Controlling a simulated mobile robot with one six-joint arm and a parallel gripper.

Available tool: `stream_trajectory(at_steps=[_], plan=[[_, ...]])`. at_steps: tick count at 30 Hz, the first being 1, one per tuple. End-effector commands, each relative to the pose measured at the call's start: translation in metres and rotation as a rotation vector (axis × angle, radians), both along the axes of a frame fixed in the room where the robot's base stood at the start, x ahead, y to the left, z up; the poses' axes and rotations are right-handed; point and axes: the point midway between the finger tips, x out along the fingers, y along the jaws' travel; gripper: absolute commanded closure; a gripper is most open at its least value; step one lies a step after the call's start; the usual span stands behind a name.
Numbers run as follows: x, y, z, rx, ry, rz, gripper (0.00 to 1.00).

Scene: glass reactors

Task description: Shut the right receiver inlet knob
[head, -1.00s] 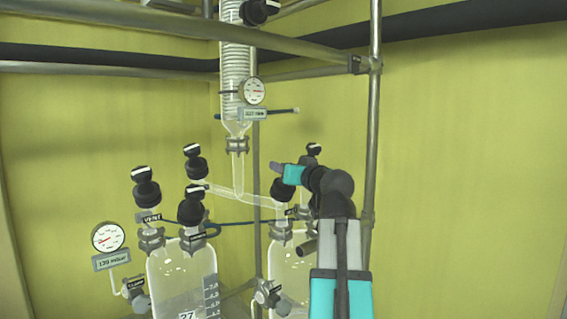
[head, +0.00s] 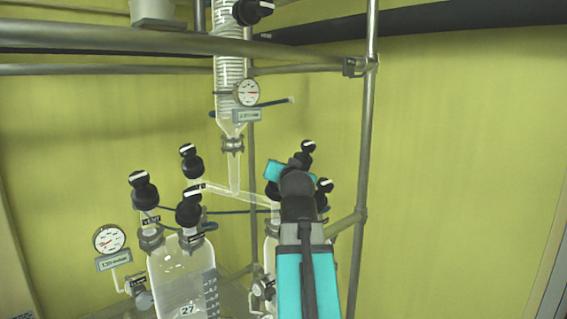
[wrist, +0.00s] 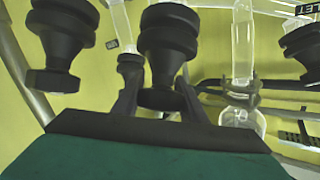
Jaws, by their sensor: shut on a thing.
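My gripper (head: 273,176), teal with dark fingers, is at the top of the right receiver, among its black knobs. In the wrist view its two dark fingers (wrist: 160,98) stand on either side of a black ribbed knob (wrist: 168,42) and are shut on it. In the head view the held knob (head: 271,189) shows only in part beside my gripper, at the end of the slanted glass tube. Its white mark is hidden, and I cannot read a label on it. The right receiver (head: 270,255) is mostly hidden behind my arm.
Two other knobs (head: 308,148) and (head: 325,186) stand close to the right of my gripper. The left receiver (head: 182,280) carries several black knobs. A condenser (head: 229,75) hangs above, with a gauge (head: 246,93). A metal post (head: 366,150) rises to the right.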

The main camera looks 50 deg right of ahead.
Motion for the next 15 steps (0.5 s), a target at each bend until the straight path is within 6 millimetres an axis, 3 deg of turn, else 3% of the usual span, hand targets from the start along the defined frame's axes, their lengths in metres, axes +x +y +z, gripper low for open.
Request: stream_trajectory(at_steps=[15], plan=[[-0.0037,-0.004,-0.0035,0.115,-0.006,-0.196,0.84]])
